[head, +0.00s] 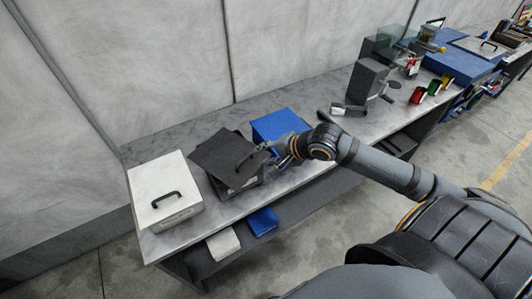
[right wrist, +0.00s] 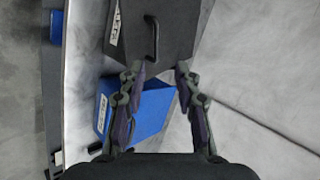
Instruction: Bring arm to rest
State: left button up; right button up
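My right gripper (head: 277,156) is at the end of my right arm, which reaches in from the right over the workbench. In the right wrist view its two fingers (right wrist: 158,68) are spread apart with nothing between them. A dark grey box (head: 240,180) stands in front of the fingertips, its lid (head: 226,152) sitting tilted on top. The lid's handle (right wrist: 154,38) shows just beyond the fingertips, apart from them. A blue box (head: 277,122) is beside the gripper, partly hidden by it; it also shows in the right wrist view (right wrist: 152,112). My left gripper is not in view.
A white box (head: 163,188) with a black handle stands at the bench's left end. A white item (head: 223,243) and a blue item (head: 262,221) lie on the lower shelf. A grey machine (head: 367,80) and small coloured bins (head: 418,95) stand farther right. A wall runs behind the bench.

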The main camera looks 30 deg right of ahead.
jog(key=shift+f, duration=0.1)
dwell(0.3)
jog(key=s+f+n+g+h, duration=0.5)
jog(key=s+f+n, duration=0.6)
jog(key=s+n, duration=0.4)
notch_tip(320, 180, down, 27)
jog(key=s+d+m+g+b, duration=0.1)
jog(key=s+d+b, duration=0.1)
jog(key=d, duration=0.1)
jog(key=s+d+f+g+b, duration=0.1)
jog(key=s+f+b, duration=0.1)
jog(key=s+f, duration=1.7)
jog(key=shift+s+f+m, duration=0.3)
jog(key=shift+s+f, duration=0.1)
jog(key=shift+f, duration=0.35)
